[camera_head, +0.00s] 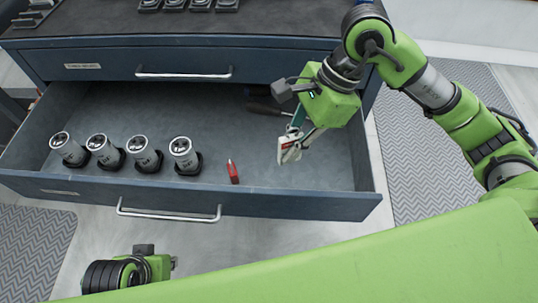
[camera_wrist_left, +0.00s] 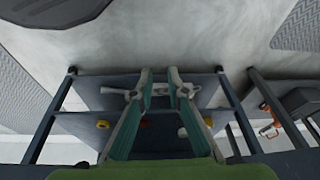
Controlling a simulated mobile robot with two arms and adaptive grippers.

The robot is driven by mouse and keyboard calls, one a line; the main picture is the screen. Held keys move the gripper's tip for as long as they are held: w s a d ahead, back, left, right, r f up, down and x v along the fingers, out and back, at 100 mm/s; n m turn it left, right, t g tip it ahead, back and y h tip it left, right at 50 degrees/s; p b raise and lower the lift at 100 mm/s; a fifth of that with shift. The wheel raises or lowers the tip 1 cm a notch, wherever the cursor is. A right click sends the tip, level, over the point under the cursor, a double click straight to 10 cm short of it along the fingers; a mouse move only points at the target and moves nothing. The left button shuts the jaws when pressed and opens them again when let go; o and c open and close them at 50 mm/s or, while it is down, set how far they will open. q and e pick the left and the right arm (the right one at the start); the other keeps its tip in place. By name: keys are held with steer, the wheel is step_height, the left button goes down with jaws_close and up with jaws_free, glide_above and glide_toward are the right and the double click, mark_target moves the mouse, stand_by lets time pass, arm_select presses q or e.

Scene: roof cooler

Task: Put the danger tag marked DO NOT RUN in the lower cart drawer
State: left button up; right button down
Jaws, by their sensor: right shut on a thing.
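The danger tag (camera_head: 284,150), a small white piece with a red mark, is at my right gripper (camera_head: 291,146). The gripper is shut on it, over the right part of the open lower cart drawer (camera_head: 215,112). The lettering on the tag is too small to read. From this angle I cannot tell whether the tag touches the drawer floor. My left gripper (camera_wrist_left: 159,72) shows in the left wrist view with its fingers apart and nothing between them. In the head view only part of my left wrist shows, below the drawer front.
Several grey cylinders in black holders (camera_head: 144,153) stand in the drawer's left part. A small red item (camera_head: 233,171) lies near the front, and a dark-handled tool (camera_head: 268,107) at the back. The upper drawer (camera_head: 180,62) is closed. Free floor lies mid-drawer.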

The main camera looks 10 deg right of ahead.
step_height(320, 180, down, 5)
steer(key=shift+r+b, duration=0.1)
steer(key=shift+b, duration=0.3)
step_height(320, 180, down, 4)
steer(key=shift+f+b, duration=0.15)
steer(key=shift+b, duration=0.25)
arm_select(q)
steer(key=shift+s+f, duration=0.1)
steer(key=shift+s, duration=0.1)
arm_select(e)
steer(key=shift+f, duration=0.15)
steer(key=c, duration=2.1)
jaws_free()
arm_select(q)
steer(key=shift+w+d+t, duration=0.1)
steer(key=shift+w+t, duration=0.2)
steer(key=shift+w, duration=0.25)
